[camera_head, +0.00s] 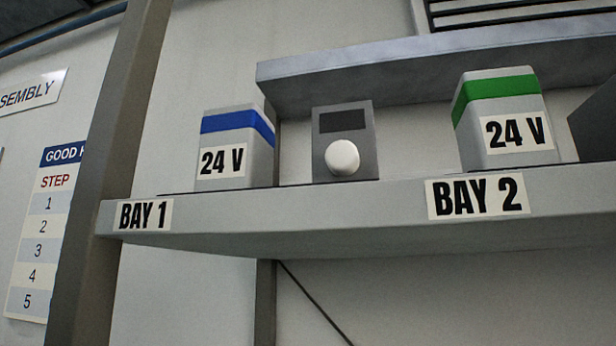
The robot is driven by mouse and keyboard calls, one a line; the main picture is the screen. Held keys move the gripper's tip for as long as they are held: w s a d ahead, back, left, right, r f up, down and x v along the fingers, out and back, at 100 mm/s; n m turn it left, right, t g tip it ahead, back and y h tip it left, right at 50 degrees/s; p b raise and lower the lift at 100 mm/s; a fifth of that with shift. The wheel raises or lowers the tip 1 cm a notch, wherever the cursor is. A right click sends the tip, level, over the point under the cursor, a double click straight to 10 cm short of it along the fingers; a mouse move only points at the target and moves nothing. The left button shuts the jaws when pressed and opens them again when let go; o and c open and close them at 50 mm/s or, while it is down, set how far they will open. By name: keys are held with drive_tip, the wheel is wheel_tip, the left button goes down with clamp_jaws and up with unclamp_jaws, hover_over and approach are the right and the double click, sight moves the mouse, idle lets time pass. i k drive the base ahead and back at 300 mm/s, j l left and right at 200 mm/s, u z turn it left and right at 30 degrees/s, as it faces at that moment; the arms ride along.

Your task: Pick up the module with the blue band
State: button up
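The module with the blue band (236,148) is a light grey box with a blue stripe near its top and a "24 V" label. It stands upright on the shelf (330,212), above the "BAY 1" label (145,215). A similar module with a green band (505,120), also marked "24 V", stands on the same shelf above the "BAY 2" label (478,196). My gripper is not in view. The backs of both modules are hidden.
A grey box with a dark panel and a round white knob (342,157) stands between the modules. A grey ledge (420,72) runs above and behind them. A dark post (122,150) rises at the shelf's left end. A dark object (594,125) is cut off at right.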

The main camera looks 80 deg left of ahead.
sight(237, 145)
drive_tip(key=k+u, duration=0.1)
drive_tip(key=u, duration=0.25)
drive_tip(key=k+u, duration=0.1)
drive_tip(key=u, duration=0.2)
drive_tip(key=k+u, duration=0.1)
drive_tip(key=u, duration=2)
